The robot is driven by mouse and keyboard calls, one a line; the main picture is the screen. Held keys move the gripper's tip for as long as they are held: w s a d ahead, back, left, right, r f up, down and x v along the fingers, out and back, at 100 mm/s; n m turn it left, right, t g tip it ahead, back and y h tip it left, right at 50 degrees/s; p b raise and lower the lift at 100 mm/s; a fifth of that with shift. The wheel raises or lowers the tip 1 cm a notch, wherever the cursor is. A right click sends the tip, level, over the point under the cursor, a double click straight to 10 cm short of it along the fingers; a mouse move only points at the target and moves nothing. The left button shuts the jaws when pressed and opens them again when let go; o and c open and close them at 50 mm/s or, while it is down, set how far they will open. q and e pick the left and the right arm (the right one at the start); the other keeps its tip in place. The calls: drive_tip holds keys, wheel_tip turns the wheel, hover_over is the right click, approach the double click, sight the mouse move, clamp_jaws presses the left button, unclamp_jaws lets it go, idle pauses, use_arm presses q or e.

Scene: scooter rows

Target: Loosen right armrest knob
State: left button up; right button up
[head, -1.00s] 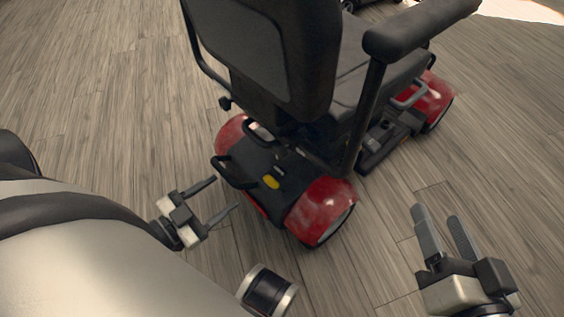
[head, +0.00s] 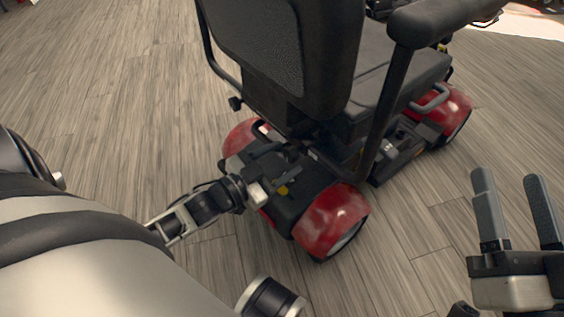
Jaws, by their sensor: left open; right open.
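A red and black mobility scooter stands with its backrest (head: 285,60) towards me. The right armrest (head: 450,18) is a black pad on a dark post (head: 385,115) that runs down beside the seat (head: 400,75). I cannot make out a knob on that side. A small black knob (head: 236,103) shows on the left side, below the left armrest tube. My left gripper (head: 283,180) is over the rear deck, below the backrest; its fingers blend into the dark deck. My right gripper (head: 512,185) is open and empty, right of the scooter, apart from the armrest post.
The red rear fender (head: 332,218) and its wheel stand between my two grippers. A red front fender (head: 450,105) is further off. The wooden floor (head: 110,90) is clear at left and right. Other dark vehicle parts show at the top edge.

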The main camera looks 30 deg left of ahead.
use_arm(q)
drive_tip(key=shift+w+d, duration=0.1)
drive_tip(key=shift+w, duration=0.15)
drive_tip(key=c, duration=1)
